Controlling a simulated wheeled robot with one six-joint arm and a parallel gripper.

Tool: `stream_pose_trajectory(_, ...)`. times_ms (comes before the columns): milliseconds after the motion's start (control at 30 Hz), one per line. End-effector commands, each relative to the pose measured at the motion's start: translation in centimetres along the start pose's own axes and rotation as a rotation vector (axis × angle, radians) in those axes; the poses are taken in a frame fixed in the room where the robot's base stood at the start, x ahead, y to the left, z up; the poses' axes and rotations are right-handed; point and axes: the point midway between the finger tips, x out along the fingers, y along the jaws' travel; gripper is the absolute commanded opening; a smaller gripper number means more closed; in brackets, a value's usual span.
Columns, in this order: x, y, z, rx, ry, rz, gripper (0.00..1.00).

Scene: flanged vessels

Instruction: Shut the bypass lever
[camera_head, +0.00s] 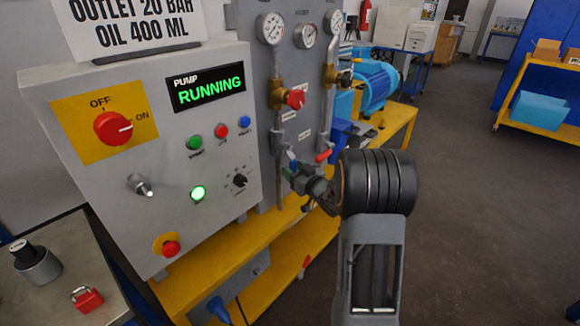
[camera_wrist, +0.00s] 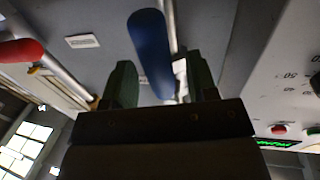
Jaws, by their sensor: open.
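A blue lever (camera_wrist: 152,50) stands between the two green fingers of my gripper (camera_wrist: 161,82) in the wrist view, with clearance visible on at least its left side. My gripper (camera_head: 298,172) is open and close to the pipe panel in the head view, partly hidden by my wrist. I cannot read which lever is the bypass.
The grey control box (camera_head: 222,155) reads "RUNNING" and stands close on the left. The pipe panel (camera_head: 257,100) carries gauges and a red valve handle (camera_head: 297,98). A blue motor (camera_head: 376,85) sits behind. Open floor (camera_head: 480,190) lies to the right.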

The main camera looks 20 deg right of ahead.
Motion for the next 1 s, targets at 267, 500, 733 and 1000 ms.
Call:
stream_pose_trajectory(267,2.4,0.0,0.0,0.000,-0.001,0.000,0.53)
stream_pose_trajectory(500,2.8,0.0,0.0,0.001,-0.001,0.001,0.53)
stream_pose_trajectory(733,2.8,0.0,0.0,0.000,-0.001,0.001,0.44)
stream_pose_trajectory(1000,2.8,0.0,0.0,0.000,-0.001,0.001,0.18)
